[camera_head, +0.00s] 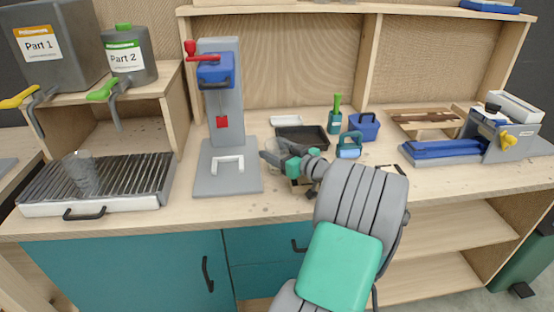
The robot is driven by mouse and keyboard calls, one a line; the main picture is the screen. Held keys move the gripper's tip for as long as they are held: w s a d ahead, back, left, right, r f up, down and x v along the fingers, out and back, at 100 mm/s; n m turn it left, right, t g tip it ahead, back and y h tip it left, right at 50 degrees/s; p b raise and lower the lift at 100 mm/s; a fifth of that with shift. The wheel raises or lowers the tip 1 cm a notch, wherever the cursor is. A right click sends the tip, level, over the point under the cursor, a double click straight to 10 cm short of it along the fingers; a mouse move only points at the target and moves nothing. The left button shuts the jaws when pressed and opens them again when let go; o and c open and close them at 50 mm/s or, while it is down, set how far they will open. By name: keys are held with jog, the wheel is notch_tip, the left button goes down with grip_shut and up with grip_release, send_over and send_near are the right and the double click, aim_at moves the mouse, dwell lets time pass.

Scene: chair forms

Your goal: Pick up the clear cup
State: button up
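A see-through greyish cup (82,174) stands upright on the slatted drip tray (130,178) at the left of the bench. My gripper (272,158) is far to the right of this cup, low over the bench just right of the grey press stand. A faint clear rounded outline (275,147) shows at my gripper's tip; I cannot tell whether it is another clear vessel or whether it is held. My fingers are small and partly hidden, so their opening is unclear.
The grey press (220,120) with a red handle stands between the tray and my gripper. Two dispensers, Part 1 (62,65) and Part 2 (128,70), sit on a shelf above the tray.

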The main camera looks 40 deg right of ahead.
jog(key=c, duration=0.6)
